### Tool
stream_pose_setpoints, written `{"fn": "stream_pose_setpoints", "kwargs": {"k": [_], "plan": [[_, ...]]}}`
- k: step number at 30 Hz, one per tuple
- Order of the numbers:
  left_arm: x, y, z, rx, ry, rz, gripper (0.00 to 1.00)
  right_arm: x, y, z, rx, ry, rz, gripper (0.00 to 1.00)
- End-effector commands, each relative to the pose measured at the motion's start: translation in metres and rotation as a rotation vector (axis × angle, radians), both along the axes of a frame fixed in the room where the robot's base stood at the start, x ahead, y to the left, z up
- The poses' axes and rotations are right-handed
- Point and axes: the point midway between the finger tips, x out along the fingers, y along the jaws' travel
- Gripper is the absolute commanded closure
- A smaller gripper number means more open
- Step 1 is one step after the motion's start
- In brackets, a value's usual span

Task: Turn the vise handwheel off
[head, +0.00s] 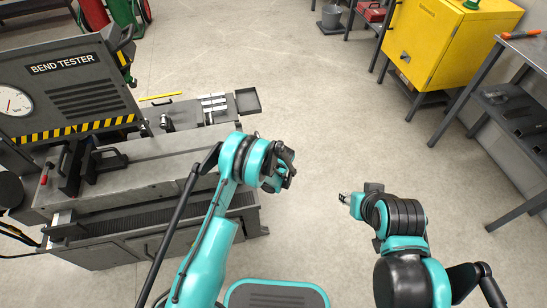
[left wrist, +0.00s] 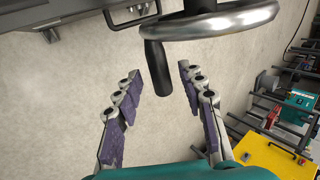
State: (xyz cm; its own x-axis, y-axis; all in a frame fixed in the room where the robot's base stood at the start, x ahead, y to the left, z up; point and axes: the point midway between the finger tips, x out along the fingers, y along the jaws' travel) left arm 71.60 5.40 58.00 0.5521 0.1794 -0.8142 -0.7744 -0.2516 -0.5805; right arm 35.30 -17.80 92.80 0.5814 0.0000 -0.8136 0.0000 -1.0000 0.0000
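The vise handwheel, a silver ring (left wrist: 225,24) with a black crank handle (left wrist: 157,68), shows at the top of the left wrist view. My left gripper (left wrist: 157,85) is open there, with its purple-padded fingers spread on either side of the handle's end. I cannot tell whether either finger touches it. In the head view my left gripper (head: 283,172) is by the right end of the grey bend tester (head: 150,160), and I cannot make out the wheel there. My right gripper (head: 345,198) is over bare floor, apart from the machine; its finger opening is unclear.
A yellow cabinet (head: 430,42) and a metal shelf table (head: 515,105) stand at the right. A small tray (head: 248,101) juts from the machine's far end. The floor in the middle is clear.

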Motion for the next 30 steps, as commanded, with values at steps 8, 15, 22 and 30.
{"fn": "stream_pose_setpoints", "kwargs": {"k": [8, 15, 22, 30], "plan": [[-0.004, -0.002, 0.008, 0.001, 0.0, -0.001, 0.6, 0.0, 0.0, 0.0, 0.0, 0.0, 0.0, 0.6], [-0.031, -0.011, 0.046, 0.001, -0.001, -0.002, 0.6, 0.0, 0.0, 0.0, 0.0, 0.0, 0.0, 0.6], [-0.056, -0.019, 0.083, 0.0, 0.0, -0.001, 0.6, 0.0, 0.0, 0.0, 0.0, 0.0, 0.0, 0.6], [-0.066, -0.022, 0.098, 0.0, 0.0, 0.0, 0.6, 0.0, 0.0, 0.0, 0.0, 0.0, 0.0, 0.6]]}}
